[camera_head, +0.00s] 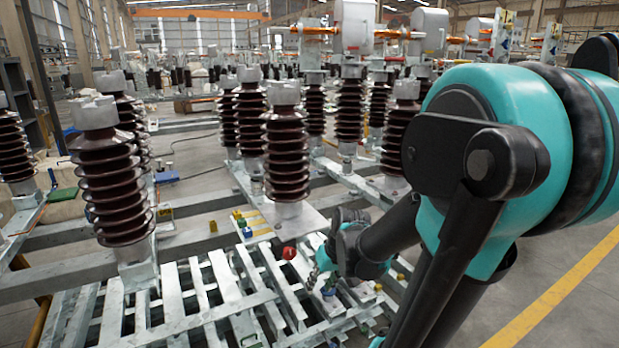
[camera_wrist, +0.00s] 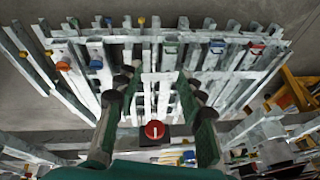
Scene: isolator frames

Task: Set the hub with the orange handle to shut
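In the wrist view a small orange part (camera_wrist: 63,66) sits on a pale plate at the upper left, beside a blue one (camera_wrist: 96,64). It may be the orange handle; its setting is too small to read. A red round knob with a pale bar (camera_wrist: 154,130) shows low between my fingers. A red knob also shows in the head view (camera_head: 289,253). My gripper (camera_wrist: 157,88) is open, its fingers wide apart with nothing held. In the head view my gripper is small and partly hidden by my arm, above the slatted metal frame. I cannot pick out the orange handle there.
The slatted metal frame (camera_head: 213,292) fills the lower middle. Brown ribbed insulators (camera_head: 112,190) stand to the left and behind. Open floor with a yellow line (camera_head: 556,295) lies at right.

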